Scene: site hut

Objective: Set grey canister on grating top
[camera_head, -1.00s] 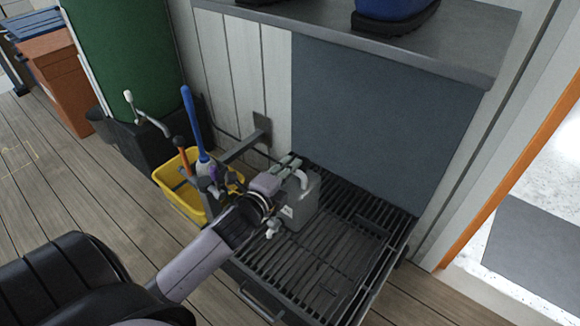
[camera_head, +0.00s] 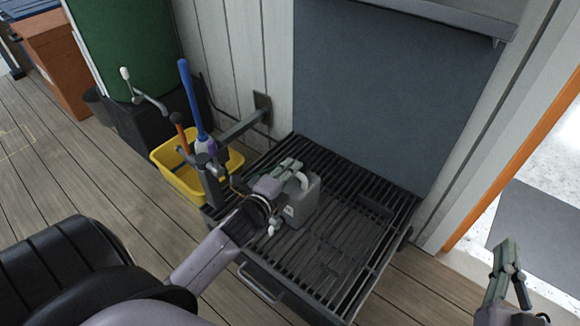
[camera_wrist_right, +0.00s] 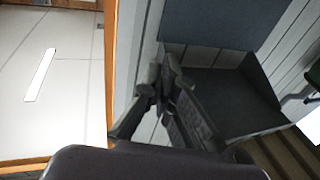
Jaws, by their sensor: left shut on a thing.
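The grey canister (camera_head: 302,204) is a boxy can with a pale handle, and it is upright over the middle-left of the black grating top (camera_head: 345,240) in the head view. I cannot tell whether its base touches the bars. My left gripper (camera_head: 291,172) is shut on the canister at its upper part, and the gripper and wrist hide its left side. My right gripper (camera_head: 508,250) is at the lower right of the head view, away from the grating. In the right wrist view its fingertips (camera_wrist_right: 162,78) come together with nothing held.
A yellow bucket (camera_head: 172,163) with brushes and a metal post stands at the grating's left edge. A grey panel (camera_head: 390,95) rises behind, below a shelf (camera_head: 440,12). The grating's right and front parts are clear. An orange-framed doorway (camera_head: 520,165) is at right.

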